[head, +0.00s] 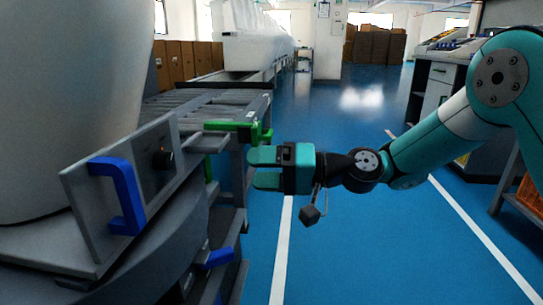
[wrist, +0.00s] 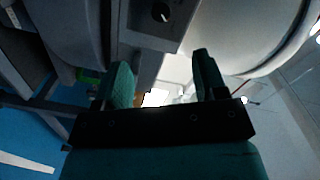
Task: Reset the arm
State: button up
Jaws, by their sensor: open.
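My gripper (head: 264,168) is at the end of my teal arm, which reaches in from the right in the head view. Its two teal fingers point left and stand apart, with nothing between them. The wrist view also shows the gripper (wrist: 165,85) open and empty. In the head view, the fingers are near the roller conveyor's edge, just below and beside a green handle (head: 232,127). I cannot tell how large the gap to it is.
A panel with a blue handle (head: 122,195) and a black knob (head: 162,160) stands at the left, by a large white rounded body (head: 70,90). The roller conveyor (head: 205,104) runs behind. A workbench (head: 440,85) stands at the right. The blue floor (head: 350,240) below my arm is clear.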

jog(key=s+d+r+n+g+h+p, duration=0.1)
jog(key=s+d+r+h+p, duration=0.15)
jog(key=s, duration=0.25)
jog(key=s+d+r+n+h+p, duration=0.2)
jog(key=s+r+h, duration=0.1)
jog(key=s+r, duration=0.15)
jog(key=s+d+r+h+p, duration=0.2)
jog(key=s+d+h+p, duration=0.5)
jog(key=s+d, duration=0.75)
notch_tip(320, 180, up, 37)
jog(key=p, duration=3.6)
jog(key=shift+s+m+h+p, duration=0.3)
jog(key=shift+s+h, duration=0.05)
jog(key=shift+h, duration=0.1)
